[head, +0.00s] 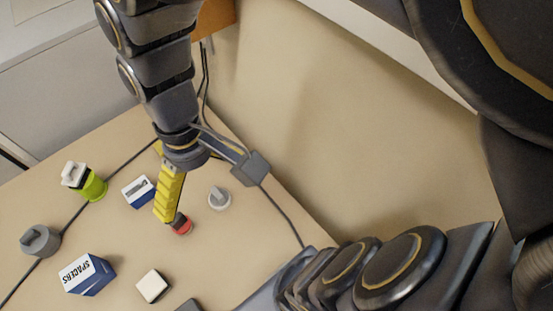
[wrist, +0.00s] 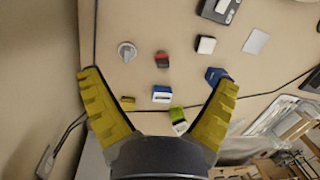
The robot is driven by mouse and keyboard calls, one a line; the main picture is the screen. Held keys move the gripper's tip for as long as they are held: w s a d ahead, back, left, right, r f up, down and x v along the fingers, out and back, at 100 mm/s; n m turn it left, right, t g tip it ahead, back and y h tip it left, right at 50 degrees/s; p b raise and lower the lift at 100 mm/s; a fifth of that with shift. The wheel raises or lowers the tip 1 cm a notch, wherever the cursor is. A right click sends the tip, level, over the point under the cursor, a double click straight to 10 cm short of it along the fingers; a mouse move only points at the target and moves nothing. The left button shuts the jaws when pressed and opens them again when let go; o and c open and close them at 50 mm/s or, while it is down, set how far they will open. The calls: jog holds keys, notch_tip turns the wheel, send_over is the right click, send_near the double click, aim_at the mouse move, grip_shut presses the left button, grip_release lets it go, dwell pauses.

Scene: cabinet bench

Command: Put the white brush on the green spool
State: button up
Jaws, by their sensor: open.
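The green spool (head: 95,187) stands at the left of the bench in the head view. A white piece with a grey ridge (head: 70,171), which looks like the white brush, sits on top of it. In the wrist view the green spool (wrist: 177,114) and white piece (wrist: 181,127) show near the lower middle, just beyond my gripper's base. My gripper (wrist: 158,80) is open with nothing between its yellow fingers. It is raised above the bench, apart from the spool; in the head view its fingers (head: 170,192) hide part of a red piece.
A blue-and-white box (head: 138,192), a red piece with a dark top (head: 181,227), a grey knob (head: 218,199), a white block with dark underside (head: 153,287), a SPACERS box (head: 87,274) and a grey round piece (head: 40,242) stand around. Cables cross the bench.

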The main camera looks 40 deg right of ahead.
jog(key=s+d+m+h, duration=0.1)
jog(key=s+d+m, duration=0.1)
jog(key=s, duration=0.5)
jog(key=shift+s+d+r, duration=0.15)
jog(key=shift+d+r, duration=0.2)
jog(key=shift+d, duration=0.4)
